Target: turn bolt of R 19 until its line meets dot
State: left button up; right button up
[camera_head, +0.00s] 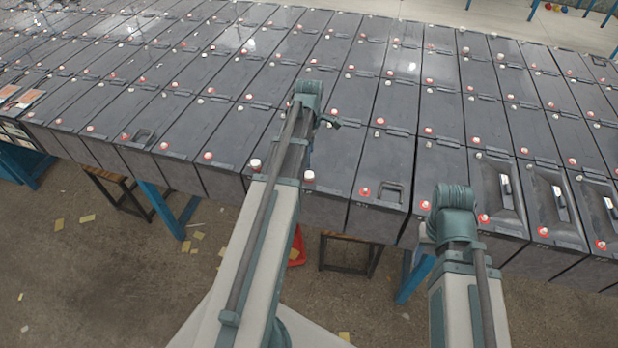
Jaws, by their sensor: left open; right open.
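Rows of dark grey batteries carry small round terminals, some red and some pale. A red terminal (365,191) sits on the front-row battery (372,222) between my arms. Pale bolts (309,175) and (255,164) stand at the front edge beside my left arm. The labels are too small to read, so I cannot tell which battery is R 19. No line or dot on a bolt can be made out. My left arm reaches up over the front rows and my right arm reaches the front edge at the right. The fingers of both grippers are hidden behind the arms.
Blue table legs (166,208) and dark stools (349,253) stand below the front edge. A red object (297,246) lies on the floor beside my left arm, with paper scraps (59,224) at the left.

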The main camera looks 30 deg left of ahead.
aim_at(309, 174)
pick_arm(q)
notch_tip(309, 174, down, 10)
jog(key=b, duration=0.8)
jog(key=shift+r, duration=0.25)
grip_shut()
